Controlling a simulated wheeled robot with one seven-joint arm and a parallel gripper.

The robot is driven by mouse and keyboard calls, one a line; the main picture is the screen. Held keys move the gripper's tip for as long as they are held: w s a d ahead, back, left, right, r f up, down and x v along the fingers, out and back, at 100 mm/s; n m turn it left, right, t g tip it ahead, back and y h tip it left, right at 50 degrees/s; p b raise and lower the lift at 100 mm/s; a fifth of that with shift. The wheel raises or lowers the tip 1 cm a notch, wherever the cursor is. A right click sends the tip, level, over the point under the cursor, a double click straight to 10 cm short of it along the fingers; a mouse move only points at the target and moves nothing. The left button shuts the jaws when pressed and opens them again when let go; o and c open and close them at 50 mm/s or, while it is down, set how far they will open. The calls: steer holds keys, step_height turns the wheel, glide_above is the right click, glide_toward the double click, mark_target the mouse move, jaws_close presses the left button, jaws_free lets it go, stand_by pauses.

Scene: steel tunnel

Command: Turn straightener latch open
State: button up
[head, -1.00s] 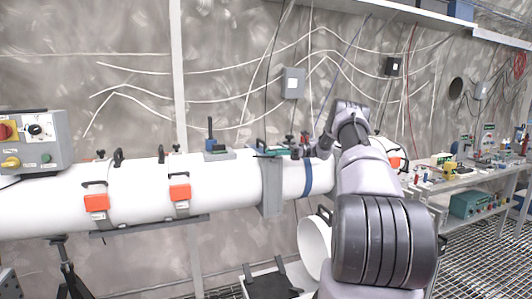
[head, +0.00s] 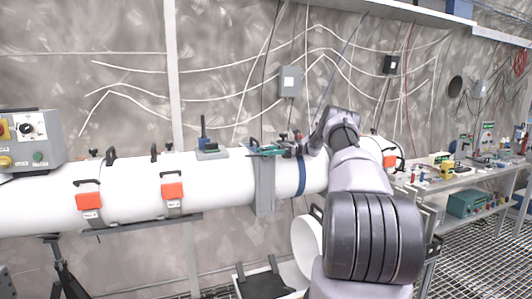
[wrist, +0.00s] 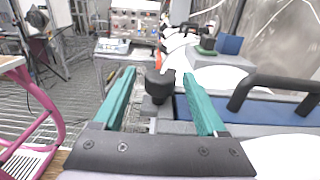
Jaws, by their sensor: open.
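A black knob-like latch (wrist: 159,88) stands upright on a grey mount in the wrist view. It is most likely the straightener latch. My gripper (wrist: 160,76) is open, with one teal finger on each side of the knob and visible gaps between. I cannot tell how deep the fingers reach around it.
A black bar handle (wrist: 275,90) rises close to the right finger. A blue band (head: 301,176) circles the tube. Orange-tagged clamps (head: 173,191) sit to the left, a control box (head: 32,140) at far left, and a cluttered bench (head: 470,175) at right.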

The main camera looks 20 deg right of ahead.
steer(key=d, duration=0.7)
steer(key=shift+d, duration=0.25)
steer(key=shift+c, duration=0.2)
